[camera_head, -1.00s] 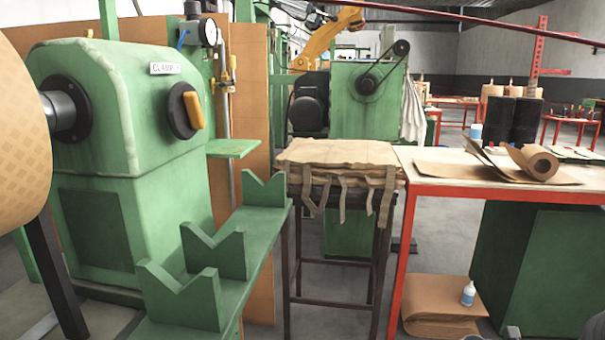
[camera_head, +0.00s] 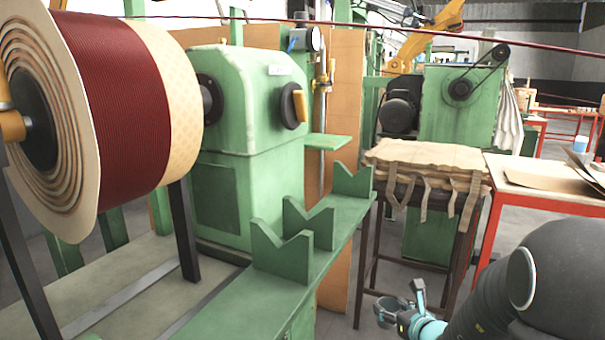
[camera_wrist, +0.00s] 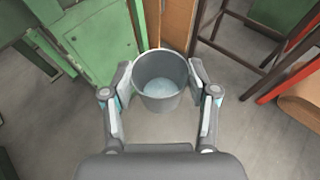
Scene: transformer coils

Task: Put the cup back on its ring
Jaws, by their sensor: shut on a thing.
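The cup (camera_wrist: 160,103) is grey and open-topped, with something pale blue-white in its bottom. In the wrist view my gripper (camera_wrist: 161,76) has one finger on each side of it, shut on its wall near the rim. The cup is held in the air above the grey floor. In the head view my gripper (camera_head: 405,309) is low at the bottom right, with the grey cup partly showing between the fingers. I cannot make out the cup's ring in either view.
A green bench (camera_head: 337,214) with V-shaped supports stands left of my gripper. A dark stand (camera_head: 371,240) with brown sheets (camera_head: 425,153) is behind it, and a red-framed table (camera_head: 550,197) is at the right. A large red-wound coil (camera_head: 122,100) fills the upper left.

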